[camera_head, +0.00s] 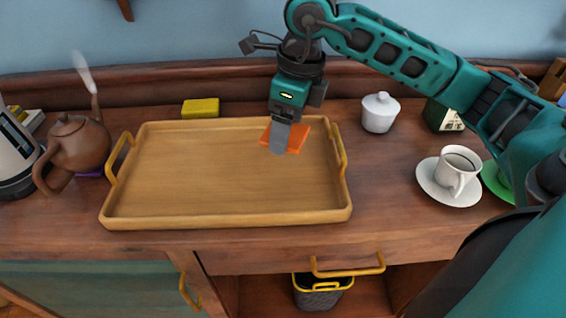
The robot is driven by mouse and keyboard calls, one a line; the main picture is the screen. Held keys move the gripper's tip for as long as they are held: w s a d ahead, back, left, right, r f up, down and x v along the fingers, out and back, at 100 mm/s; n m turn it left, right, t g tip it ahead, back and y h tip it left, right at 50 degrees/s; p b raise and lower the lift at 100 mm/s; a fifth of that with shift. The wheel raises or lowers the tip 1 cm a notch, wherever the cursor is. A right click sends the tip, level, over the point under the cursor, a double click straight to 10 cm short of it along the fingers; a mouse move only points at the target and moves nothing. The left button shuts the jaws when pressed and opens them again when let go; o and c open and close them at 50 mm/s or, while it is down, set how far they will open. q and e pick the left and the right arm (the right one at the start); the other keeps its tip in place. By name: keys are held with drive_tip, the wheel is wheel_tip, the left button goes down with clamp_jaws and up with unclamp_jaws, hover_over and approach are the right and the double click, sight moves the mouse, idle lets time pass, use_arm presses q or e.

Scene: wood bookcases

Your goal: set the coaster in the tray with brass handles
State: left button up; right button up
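The orange coaster (299,138) is at the fingers of my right gripper (279,141), over the right part of the tray. The near finger covers the middle of the coaster, and orange shows on both sides of it. The gripper looks shut on the coaster; whether the coaster touches the tray floor I cannot tell. The wide wooden tray (200,180) has a brass-coloured handle at each short end and is otherwise empty. My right arm comes in from the right. My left gripper is not in view.
A brown teapot (80,142) and a grey appliance (14,160) stand left of the tray. A yellow block (200,108) lies behind it. A white lidded pot (380,112) and a white cup (458,168) on a saucer (440,190) stand to the right. Bare wood lies between tray and saucer.

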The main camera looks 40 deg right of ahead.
sight(284, 173)
wheel_tip(284, 173, down, 4)
drive_tip(key=shift+r, duration=0.25)
drive_tip(key=shift+f, duration=0.5)
wheel_tip(284, 173, down, 4)
drive_tip(key=shift+r+b, duration=0.25)
drive_tip(key=shift+b, duration=0.25)
drive_tip(key=shift+f, duration=0.3)
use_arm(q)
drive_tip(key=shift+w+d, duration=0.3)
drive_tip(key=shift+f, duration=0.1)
use_arm(e)
drive_tip(key=shift+f, duration=0.2)
drive_tip(key=o, duration=1)
drive_tip(key=shift+r, duration=0.1)
drive_tip(key=shift+o, duration=0.2)
